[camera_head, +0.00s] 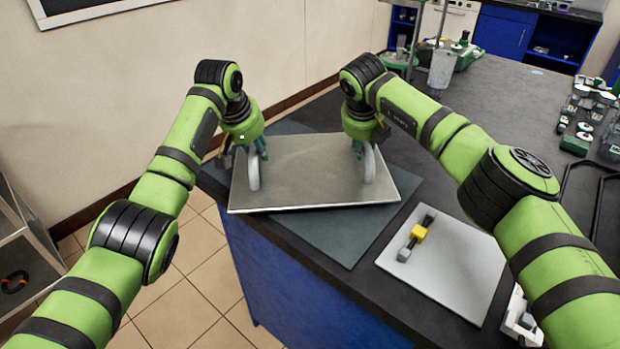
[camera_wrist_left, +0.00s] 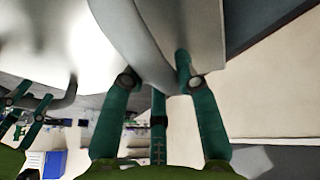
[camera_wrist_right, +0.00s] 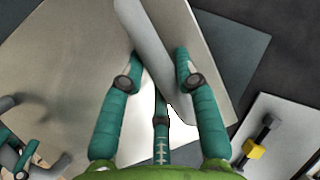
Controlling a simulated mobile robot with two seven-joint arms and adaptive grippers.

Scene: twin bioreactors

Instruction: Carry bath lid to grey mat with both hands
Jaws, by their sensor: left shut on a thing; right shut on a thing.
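The bath lid (camera_head: 310,182) is a flat metal plate with two upright arched handles. It lies level or nearly so over the grey mat (camera_head: 355,240) at the table corner, turned relative to it, covering much of it. I cannot tell whether they touch. My left gripper (camera_head: 256,152) is shut on the left handle (camera_head: 253,172), also in the left wrist view (camera_wrist_left: 140,45). My right gripper (camera_head: 361,148) is shut on the right handle (camera_head: 369,165). The right wrist view shows this handle (camera_wrist_right: 180,45), the lid (camera_wrist_right: 60,75) and some mat (camera_wrist_right: 238,50).
A light board (camera_head: 455,270) with a black and yellow tool (camera_head: 417,234) lies right of the mat. A beaker (camera_head: 441,68) and green equipment (camera_head: 467,52) stand at the back. The dark table (camera_head: 510,95) has clear room behind my right arm. A wall (camera_head: 110,100) is at left.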

